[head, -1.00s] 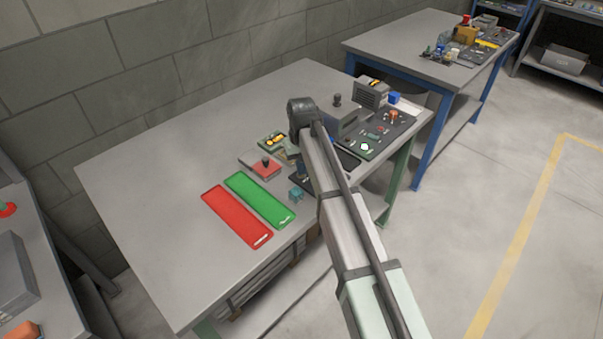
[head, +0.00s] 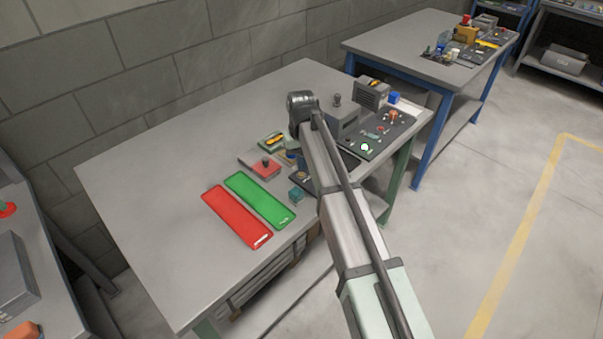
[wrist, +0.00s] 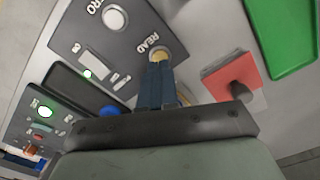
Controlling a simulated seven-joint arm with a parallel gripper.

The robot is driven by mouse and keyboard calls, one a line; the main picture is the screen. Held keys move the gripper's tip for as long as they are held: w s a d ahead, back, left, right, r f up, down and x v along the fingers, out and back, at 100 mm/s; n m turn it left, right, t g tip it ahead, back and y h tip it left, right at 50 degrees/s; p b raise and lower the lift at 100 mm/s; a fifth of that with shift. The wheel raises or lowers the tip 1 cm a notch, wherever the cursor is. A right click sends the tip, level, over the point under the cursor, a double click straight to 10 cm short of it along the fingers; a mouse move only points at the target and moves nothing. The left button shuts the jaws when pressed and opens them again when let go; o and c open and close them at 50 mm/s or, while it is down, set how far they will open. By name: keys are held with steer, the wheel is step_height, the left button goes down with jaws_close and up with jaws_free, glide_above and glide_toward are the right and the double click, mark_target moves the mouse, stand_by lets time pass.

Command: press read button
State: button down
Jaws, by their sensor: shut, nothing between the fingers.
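A dark panel (wrist: 75,28) in the wrist view carries a round button marked "READ" (wrist: 157,53) and a pale round button marked "ZERO" (wrist: 115,18). My gripper (wrist: 158,68) is shut and empty. Its dark fingertips overlap the near part of the READ button; I cannot tell whether they touch it or hover just above. In the head view, part of the same panel (head: 299,183) shows beside my arm, near the front edge of the table. My arm hides my fingertips there.
A red block with a dark knob (wrist: 233,83) sits right of my gripper in the wrist view. A green tray (head: 259,200) and a red tray (head: 236,217) lie on the table's left. Another control panel (head: 365,143) lies at right.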

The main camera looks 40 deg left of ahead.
steer(key=shift+r, duration=2.1)
jaws_free()
